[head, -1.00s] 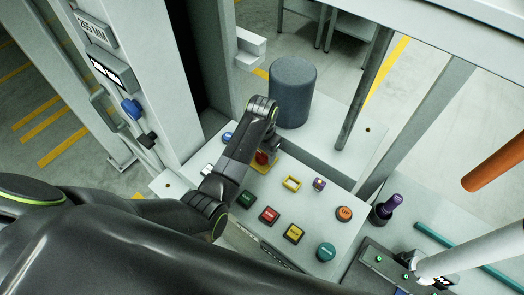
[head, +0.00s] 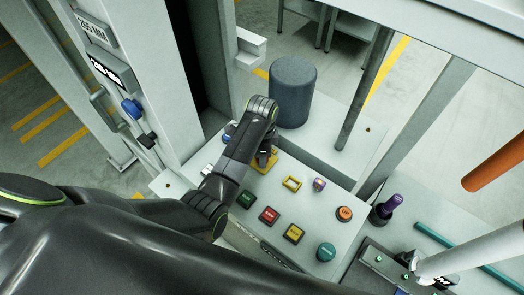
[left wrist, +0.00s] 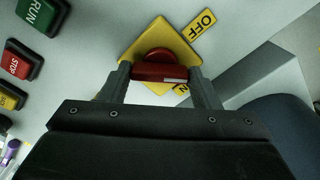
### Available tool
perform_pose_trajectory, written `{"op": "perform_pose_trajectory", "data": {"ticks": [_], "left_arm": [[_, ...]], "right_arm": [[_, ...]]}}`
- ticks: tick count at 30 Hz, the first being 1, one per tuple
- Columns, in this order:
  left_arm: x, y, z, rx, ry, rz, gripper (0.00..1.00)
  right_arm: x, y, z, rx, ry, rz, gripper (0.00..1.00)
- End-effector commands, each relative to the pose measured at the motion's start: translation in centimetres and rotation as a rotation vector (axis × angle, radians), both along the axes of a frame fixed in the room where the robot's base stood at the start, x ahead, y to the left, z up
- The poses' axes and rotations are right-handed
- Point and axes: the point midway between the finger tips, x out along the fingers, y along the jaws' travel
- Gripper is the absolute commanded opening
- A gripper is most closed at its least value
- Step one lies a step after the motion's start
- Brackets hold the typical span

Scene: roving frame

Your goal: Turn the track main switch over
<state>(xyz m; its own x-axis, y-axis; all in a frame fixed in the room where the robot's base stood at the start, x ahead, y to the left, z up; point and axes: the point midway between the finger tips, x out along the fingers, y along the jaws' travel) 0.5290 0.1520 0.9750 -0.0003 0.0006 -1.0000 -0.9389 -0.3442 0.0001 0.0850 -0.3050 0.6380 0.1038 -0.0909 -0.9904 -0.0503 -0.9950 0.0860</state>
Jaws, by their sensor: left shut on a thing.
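The main switch has a red handle (left wrist: 152,72) on a yellow square plate (left wrist: 135,48). An OFF label (left wrist: 203,22) sits at the plate's upper right; another label (left wrist: 181,90), partly hidden, lies at its lower right. In the left wrist view the handle lies crosswise between the fingers, its white mark toward the right finger. My left gripper (left wrist: 163,76) is shut on this handle. In the head view my left gripper (head: 266,158) reaches down onto the yellow plate (head: 269,168), and mostly hides the handle. My right gripper is not in view.
Green (head: 246,199), red (head: 269,215) and yellow (head: 293,233) push buttons stand on the panel nearer me. A yellow-framed part (head: 292,183), a purple knob (head: 319,184) and an orange button (head: 344,214) are to the right. A dark blue-grey cylinder (head: 293,92) stands behind.

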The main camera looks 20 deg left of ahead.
Motion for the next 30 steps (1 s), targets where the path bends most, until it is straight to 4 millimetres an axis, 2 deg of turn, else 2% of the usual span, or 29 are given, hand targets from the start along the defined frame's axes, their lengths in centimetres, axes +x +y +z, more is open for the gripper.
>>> {"op": "perform_pose_trajectory", "data": {"ticks": [18, 30], "left_arm": [[0.09, -0.13, 0.11, -0.003, -0.004, -0.537, 0.34], [0.08, -0.13, 0.12, -0.003, -0.004, -0.697, 0.34]], "right_arm": [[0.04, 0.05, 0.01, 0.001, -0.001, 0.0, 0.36], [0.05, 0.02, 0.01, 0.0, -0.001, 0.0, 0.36]]}}
